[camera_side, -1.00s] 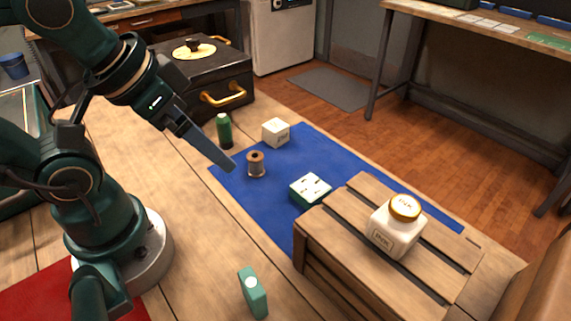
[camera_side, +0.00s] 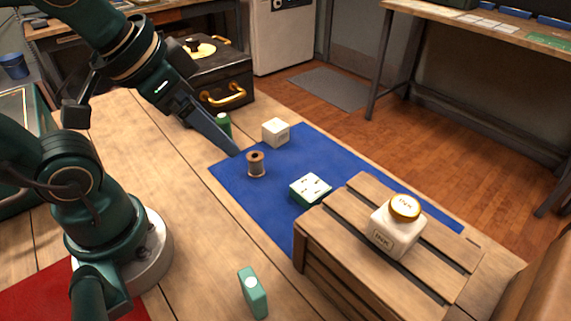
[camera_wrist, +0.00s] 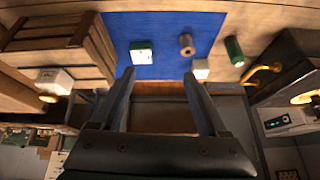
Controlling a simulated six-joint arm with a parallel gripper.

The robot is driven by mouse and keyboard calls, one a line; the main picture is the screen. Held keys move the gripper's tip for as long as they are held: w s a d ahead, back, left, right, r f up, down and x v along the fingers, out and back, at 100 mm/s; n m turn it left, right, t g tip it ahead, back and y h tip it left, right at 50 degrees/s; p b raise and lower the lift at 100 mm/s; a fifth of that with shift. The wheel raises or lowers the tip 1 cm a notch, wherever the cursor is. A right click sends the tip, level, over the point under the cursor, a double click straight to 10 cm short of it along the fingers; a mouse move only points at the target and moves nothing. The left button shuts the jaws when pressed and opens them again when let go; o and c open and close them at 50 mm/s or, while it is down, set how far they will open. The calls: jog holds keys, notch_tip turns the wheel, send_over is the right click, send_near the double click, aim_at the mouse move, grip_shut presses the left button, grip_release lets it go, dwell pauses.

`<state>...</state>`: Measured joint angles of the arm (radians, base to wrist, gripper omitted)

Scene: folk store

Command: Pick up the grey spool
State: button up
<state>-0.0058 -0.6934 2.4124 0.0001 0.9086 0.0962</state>
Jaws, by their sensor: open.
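A small spool (camera_side: 256,165) stands upright on the blue cloth (camera_side: 350,175) near its left corner. It looks brown with a greyish-brown winding, and no plainly grey spool shows. In the wrist view the spool (camera_wrist: 186,45) is at the top, ahead of the fingertips and right of centre. My gripper (camera_side: 238,153) is just left of the spool in the side view, its tips apparently above the cloth. In the wrist view my gripper (camera_wrist: 158,75) has its two fingers spread with nothing between them.
A green bottle-like item (camera_side: 223,122), a white cube (camera_side: 275,132) and a green-and-white box (camera_side: 310,189) stand near the spool. A slatted crate (camera_side: 335,255) bears an ink jar (camera_side: 397,232). A black chest (camera_side: 220,80) stands behind. A teal item (camera_side: 252,291) is in front.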

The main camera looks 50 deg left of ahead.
jog(key=w+a+f+g, duration=0.1)
jog(key=w+a+f, duration=0.1)
jog(key=w, duration=0.1)
jog(key=w+a+f+g, duration=0.1)
jog(key=w+f+g, duration=0.1)
jog(key=w, duration=0.2)
jog(key=w+a+f+g, duration=0.1)
jog(key=w+a+f, duration=0.1)
jog(key=w+f, duration=0.1)
jog(key=shift+w+a+m, duration=0.3)
jog(key=shift+w+a, duration=0.05)
jog(key=shift+w, duration=0.15)
jog(key=f+g, duration=0.1)
jog(key=a+f, duration=0.1)
jog(key=f, duration=0.1)
jog(key=shift+s+f+g, duration=0.1)
jog(key=shift+f+g, duration=0.2)
jog(key=shift+g, duration=0.1)
jog(key=shift+s+a+f, duration=0.1)
jog(key=shift+f, duration=2.5)
grip_shut()
